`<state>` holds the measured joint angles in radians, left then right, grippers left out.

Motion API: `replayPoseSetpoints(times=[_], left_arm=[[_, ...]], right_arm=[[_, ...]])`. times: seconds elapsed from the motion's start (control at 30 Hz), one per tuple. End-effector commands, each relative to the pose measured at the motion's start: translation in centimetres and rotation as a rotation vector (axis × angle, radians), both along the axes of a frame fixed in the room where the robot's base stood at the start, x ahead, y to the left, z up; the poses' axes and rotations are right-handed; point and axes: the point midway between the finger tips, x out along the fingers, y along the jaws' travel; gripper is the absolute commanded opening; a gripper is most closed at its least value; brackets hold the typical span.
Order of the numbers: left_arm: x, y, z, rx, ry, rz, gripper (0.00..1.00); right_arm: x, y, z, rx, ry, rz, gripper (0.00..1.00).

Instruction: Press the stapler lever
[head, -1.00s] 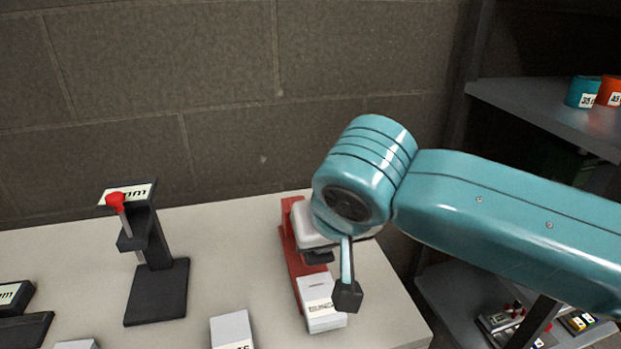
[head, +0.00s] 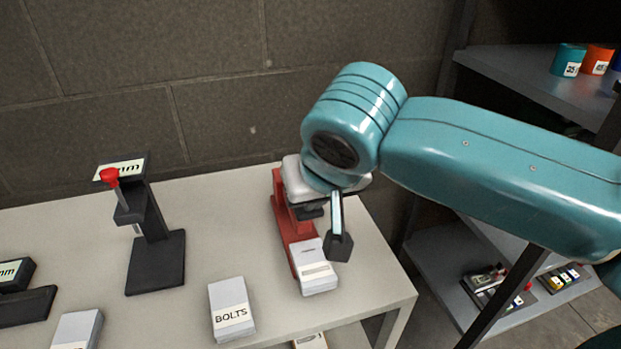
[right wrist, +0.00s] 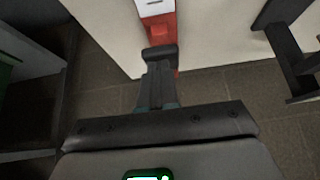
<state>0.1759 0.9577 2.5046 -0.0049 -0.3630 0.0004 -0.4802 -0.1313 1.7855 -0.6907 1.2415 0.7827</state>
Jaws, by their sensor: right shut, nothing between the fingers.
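My left gripper is not in view.
A white box (head: 315,267) sits at the stapler's front end. A box labelled BOLTS (head: 231,309) and a black stand with a red-knobbed lever (head: 155,262) are to the left. A shelf (head: 532,78) is at the right. A brick wall (head: 200,60) stands behind the table.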

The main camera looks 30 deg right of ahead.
Motion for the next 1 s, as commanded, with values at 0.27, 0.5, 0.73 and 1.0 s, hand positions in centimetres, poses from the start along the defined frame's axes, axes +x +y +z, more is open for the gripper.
replayPoseSetpoints(times=[0.27,0.5,0.73,1.0], left_arm=[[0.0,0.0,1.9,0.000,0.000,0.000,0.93],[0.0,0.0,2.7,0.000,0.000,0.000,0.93],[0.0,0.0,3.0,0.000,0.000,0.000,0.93],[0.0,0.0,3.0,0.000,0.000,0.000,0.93]], right_arm=[[-1.6,0.3,4.7,0.002,-0.013,0.005,0.00],[-3.9,0.8,8.2,0.003,-0.015,0.004,0.00],[-5.0,1.0,9.6,0.002,-0.014,0.002,0.00],[-5.1,1.0,9.7,0.002,-0.014,0.001,0.00]])
